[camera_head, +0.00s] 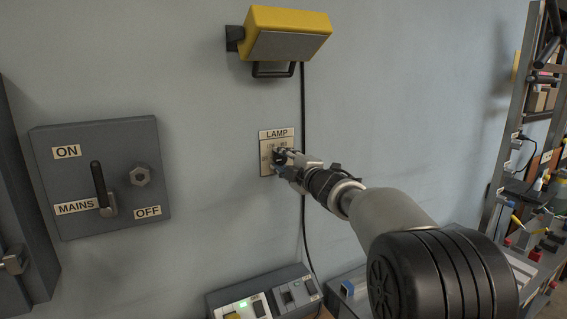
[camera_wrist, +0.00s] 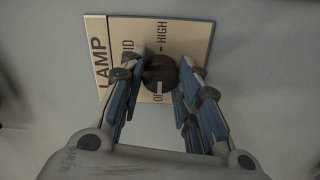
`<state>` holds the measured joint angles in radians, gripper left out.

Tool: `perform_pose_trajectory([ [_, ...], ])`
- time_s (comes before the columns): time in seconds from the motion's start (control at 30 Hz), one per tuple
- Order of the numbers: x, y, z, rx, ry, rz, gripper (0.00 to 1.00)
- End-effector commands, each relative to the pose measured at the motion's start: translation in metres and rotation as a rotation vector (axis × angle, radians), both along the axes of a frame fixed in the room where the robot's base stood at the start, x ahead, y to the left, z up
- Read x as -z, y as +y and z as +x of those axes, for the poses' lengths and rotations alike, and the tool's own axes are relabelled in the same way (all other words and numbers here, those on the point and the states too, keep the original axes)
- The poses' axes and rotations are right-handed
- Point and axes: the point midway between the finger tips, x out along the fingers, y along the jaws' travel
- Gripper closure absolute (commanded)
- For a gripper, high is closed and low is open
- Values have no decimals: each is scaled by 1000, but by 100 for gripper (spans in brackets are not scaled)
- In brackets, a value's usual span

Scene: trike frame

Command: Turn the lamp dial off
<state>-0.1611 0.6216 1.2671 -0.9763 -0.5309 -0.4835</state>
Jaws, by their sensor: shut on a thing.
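The lamp dial (camera_wrist: 160,72) is a dark round knob on a cream plate marked LAMP (camera_wrist: 185,35). In the head view the plate (camera_head: 277,134) is on the wall below the yellow lamp (camera_head: 288,32). My gripper (camera_head: 281,158) is at the plate and partly hides it. In the wrist view the dial is between the fingertips of my gripper (camera_wrist: 161,78), which are shut on it. A pale mark on the dial points down in that view, towards a partly hidden label starting with O. The lamp's front panel looks grey.
A mains box (camera_head: 103,178) with a black lever is on the wall to the left. A black cable (camera_head: 303,110) runs down just right of the plate. Control boxes (camera_head: 240,307) stand below, and a cluttered shelf (camera_head: 535,130) is at the right.

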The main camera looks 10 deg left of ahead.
Motion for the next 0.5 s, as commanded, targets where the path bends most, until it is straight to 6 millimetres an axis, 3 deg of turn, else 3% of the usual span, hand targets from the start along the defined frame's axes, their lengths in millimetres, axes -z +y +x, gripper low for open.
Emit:
perform_pose_trajectory([
  [0.3, 0, 0, 0, -1, -1, -1, 94],
  [0.33, 0, 0, 0, -1, -1, -1, 69],
  [0.5, 0, 0, 0, -1, -1, -1, 58],
])
